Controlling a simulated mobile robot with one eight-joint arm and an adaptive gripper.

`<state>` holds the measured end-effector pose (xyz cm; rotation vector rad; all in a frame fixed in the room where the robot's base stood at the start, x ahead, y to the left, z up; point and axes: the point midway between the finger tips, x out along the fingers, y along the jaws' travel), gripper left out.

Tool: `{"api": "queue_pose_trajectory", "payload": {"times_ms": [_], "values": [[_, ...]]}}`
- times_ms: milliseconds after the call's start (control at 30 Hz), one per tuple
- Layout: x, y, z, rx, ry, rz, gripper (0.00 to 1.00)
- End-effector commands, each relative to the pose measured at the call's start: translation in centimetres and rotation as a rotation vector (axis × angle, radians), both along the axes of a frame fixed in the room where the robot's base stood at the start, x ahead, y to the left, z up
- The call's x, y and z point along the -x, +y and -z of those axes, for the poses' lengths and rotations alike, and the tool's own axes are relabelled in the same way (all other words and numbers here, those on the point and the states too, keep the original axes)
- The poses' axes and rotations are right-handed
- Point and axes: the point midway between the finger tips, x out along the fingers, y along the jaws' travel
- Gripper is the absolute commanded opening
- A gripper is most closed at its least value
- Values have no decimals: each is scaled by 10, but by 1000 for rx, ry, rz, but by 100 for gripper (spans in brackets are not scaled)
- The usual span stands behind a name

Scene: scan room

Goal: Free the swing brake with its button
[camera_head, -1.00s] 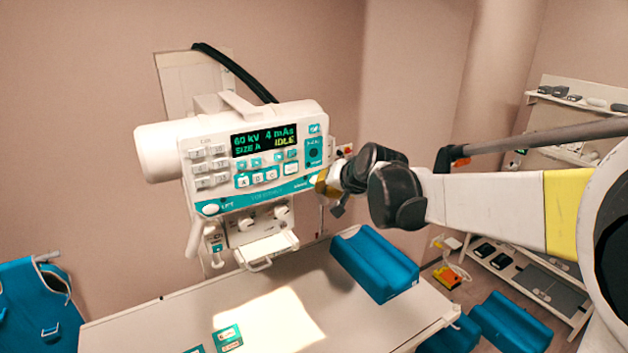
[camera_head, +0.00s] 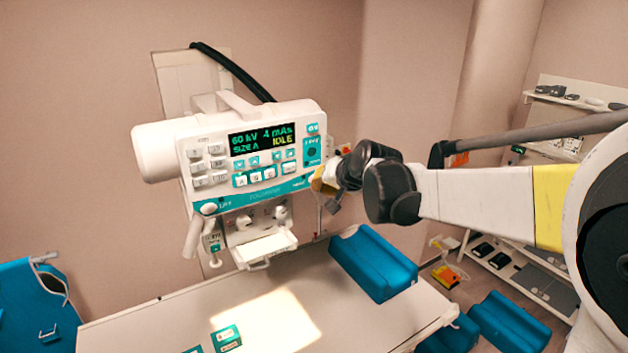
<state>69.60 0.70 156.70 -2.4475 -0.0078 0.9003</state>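The white tube head with its teal control panel (camera_head: 262,195) hangs over the table. Its display (camera_head: 262,140) reads 60 kV, 4 mAs, SIZE A, IDLE. A round white button (camera_head: 208,208) labelled like LIFT is at the panel's lower left. At the lower right corner, a label that seems to read SWING sits beside my gripper (camera_head: 325,190). The swing button itself is hidden behind or beside my gripper. My gripper's end is at the panel's right edge; whether it touches cannot be told. Its fingers are too small and covered to show open or shut.
A blue apron (camera_head: 30,300) hangs at the left. Shelves (camera_head: 520,270) and blue blocks (camera_head: 510,322) are at the right. Open air lies above the table.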

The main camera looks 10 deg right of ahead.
Motion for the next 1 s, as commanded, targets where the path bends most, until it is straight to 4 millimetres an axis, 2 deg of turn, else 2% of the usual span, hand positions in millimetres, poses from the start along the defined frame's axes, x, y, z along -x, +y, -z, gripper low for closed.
{"api": "queue_pose_trajectory", "payload": {"times_ms": [1000], "values": [[-8,2,0,0,0,0,0]]}}
